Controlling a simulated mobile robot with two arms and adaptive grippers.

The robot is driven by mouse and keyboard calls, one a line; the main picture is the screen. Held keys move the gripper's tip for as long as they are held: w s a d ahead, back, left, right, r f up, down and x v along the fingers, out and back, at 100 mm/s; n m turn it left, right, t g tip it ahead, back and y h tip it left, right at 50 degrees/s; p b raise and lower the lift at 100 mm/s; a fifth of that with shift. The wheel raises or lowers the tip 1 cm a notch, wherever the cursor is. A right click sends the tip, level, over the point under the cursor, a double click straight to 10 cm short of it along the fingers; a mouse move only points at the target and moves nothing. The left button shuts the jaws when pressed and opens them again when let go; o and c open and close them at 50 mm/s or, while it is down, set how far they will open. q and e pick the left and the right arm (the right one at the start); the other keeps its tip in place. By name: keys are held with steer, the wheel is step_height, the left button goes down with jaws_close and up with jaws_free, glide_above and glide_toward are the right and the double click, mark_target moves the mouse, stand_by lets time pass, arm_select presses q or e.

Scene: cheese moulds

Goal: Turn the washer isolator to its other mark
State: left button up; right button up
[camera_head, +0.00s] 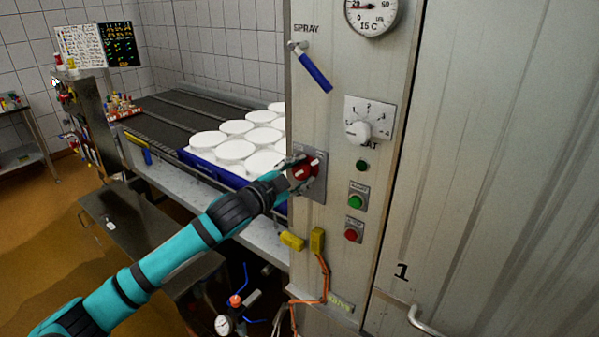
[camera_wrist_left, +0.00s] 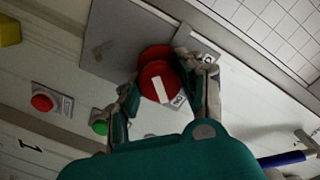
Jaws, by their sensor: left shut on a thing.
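The washer isolator is a red rotary knob (camera_head: 306,171) with a white bar on a grey plate (camera_head: 319,186), on the metal cabinet's front. My left gripper (camera_head: 302,172) is at the knob, its fingers on either side of it. In the left wrist view the red knob (camera_wrist_left: 160,83) sits between the two fingertips (camera_wrist_left: 158,80), and its white bar runs slightly tilted. Small labels show on the plate near the knob; one reads like 0, the other is hard to read. The gripper partly hides the plate. My right gripper is not in view.
Right of the isolator are a white dial knob (camera_head: 359,131), a green button (camera_head: 355,201) and a red button (camera_head: 351,235). A blue-handled spray lever (camera_head: 315,73) is above. A blue crate (camera_head: 215,172) of white moulds stands on the conveyor to the left. Yellow connectors (camera_head: 317,240) hang below.

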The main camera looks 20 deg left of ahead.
arm_select(q)
steer(key=o, duration=1.2)
steer(key=shift+s+a, duration=0.1)
steer(key=shift+s+a, duration=0.1)
steer(key=shift+s, duration=0.25)
steer(key=v, duration=1.1)
